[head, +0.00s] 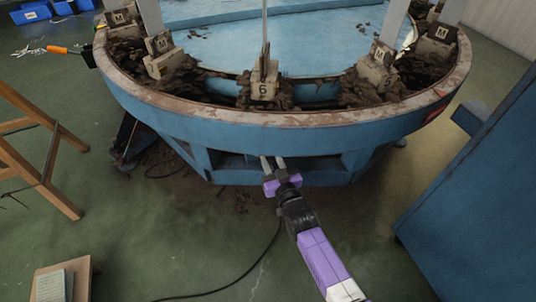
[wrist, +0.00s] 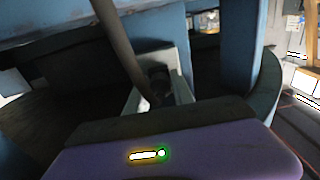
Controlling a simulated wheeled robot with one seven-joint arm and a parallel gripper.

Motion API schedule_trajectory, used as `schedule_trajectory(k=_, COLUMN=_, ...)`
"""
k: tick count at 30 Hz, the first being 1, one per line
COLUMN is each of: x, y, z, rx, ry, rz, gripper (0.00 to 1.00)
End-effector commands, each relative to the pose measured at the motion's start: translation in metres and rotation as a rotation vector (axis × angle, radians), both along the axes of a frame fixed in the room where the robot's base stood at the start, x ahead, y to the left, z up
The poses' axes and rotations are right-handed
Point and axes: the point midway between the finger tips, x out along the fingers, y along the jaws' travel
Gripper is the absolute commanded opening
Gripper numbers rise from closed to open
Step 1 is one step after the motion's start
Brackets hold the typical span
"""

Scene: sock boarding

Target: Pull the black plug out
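My gripper (head: 273,161), purple at its wrist, reaches under the rim of the round blue machine (head: 290,133). Its two pale fingers show apart in the head view, with a gap between them. In the wrist view, my purple gripper body fills the bottom. A small black piece (wrist: 160,76), probably the black plug, sits ahead near the middle, with pale parts on either side. A dark brown bar or thick cable (wrist: 122,45) slants across in front and hides part of it. I cannot tell whether the fingers touch the plug. The plug is not discernible in the head view.
A blue cabinet (head: 480,200) stands at right. A wooden frame (head: 40,160) stands at left, and a small wooden stand (head: 66,280) is at lower left. A black cable (head: 235,282) runs over the green floor. Blue uprights flank the opening under the machine.

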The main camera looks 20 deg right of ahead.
Motion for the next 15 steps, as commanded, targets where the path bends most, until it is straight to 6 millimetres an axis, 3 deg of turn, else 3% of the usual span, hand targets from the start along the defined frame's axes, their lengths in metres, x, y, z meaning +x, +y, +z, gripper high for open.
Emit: schedule_trajectory(k=15, x=0.0098, y=-0.0001, z=0.0001, rx=0.0, ry=-0.001, rz=0.0, gripper=0.29)
